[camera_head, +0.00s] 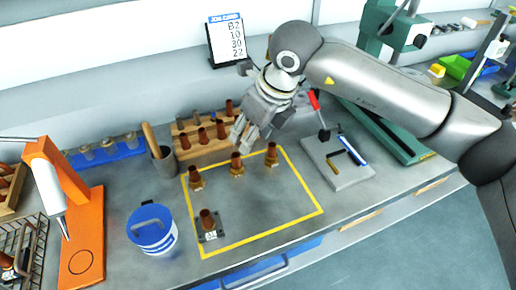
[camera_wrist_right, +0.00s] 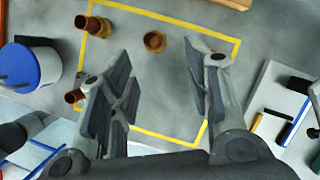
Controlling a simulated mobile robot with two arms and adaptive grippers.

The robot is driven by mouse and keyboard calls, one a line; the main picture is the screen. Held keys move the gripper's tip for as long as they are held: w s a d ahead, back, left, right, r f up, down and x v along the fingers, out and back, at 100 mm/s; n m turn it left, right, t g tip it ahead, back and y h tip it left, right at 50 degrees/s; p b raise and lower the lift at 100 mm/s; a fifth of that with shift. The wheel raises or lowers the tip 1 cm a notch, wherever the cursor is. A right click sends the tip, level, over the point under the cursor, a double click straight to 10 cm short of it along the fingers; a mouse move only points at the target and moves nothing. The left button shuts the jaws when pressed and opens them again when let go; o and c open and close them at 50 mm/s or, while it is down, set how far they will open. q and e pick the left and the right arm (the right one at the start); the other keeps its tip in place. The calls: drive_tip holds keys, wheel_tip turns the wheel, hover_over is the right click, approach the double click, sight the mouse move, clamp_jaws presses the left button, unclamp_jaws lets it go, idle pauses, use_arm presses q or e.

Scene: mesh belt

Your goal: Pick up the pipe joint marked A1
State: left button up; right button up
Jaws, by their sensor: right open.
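Brown pipe joints with brass-coloured bases stand inside the yellow outline on the bench: a left one (camera_head: 196,179), a middle one (camera_head: 236,164) and a right one (camera_head: 271,153). Another joint (camera_head: 208,221) stands on a dark plate with a small label at the front left. I cannot read an A1 mark on any of them. My right gripper (camera_head: 252,136) is open and empty above the middle and right joints. In the right wrist view its spread fingers (camera_wrist_right: 160,78) have bare bench between them; joints show at upper left (camera_wrist_right: 155,41) (camera_wrist_right: 93,24) and by the left finger (camera_wrist_right: 74,97). My left gripper is out of view.
A wooden rack (camera_head: 205,138) with several joints and a grey cup (camera_head: 163,161) stand behind the outline. A grey plate with a red-handled tool (camera_head: 345,178) is right. The outline's front right is clear.

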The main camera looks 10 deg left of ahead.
sight(236, 156)
drive_tip(key=x, duration=0.1)
drive_tip(key=p+x, duration=0.1)
drive_tip(key=x, duration=0.3)
drive_tip(key=shift+s+a+f, duration=0.15)
drive_tip(key=shift+s+a, duration=0.2)
drive_tip(key=shift+a, duration=0.15)
drive_tip(key=p+x, duration=0.2)
drive_tip(key=x, duration=0.2)
drive_tip(key=shift+f, duration=0.15)
drive_tip(key=shift+a+f, duration=0.1)
drive_tip(key=shift+f, duration=0.25)
drive_tip(key=shift+w+f, duration=0.1)
drive_tip(key=c, duration=0.5)
use_arm(q)
drive_tip(key=s+r, duration=0.1)
drive_tip(key=s+a+r, duration=0.1)
drive_tip(key=r, duration=0.1)
drive_tip(key=shift+s, duration=0.3)
use_arm(e)
clamp_jaws()
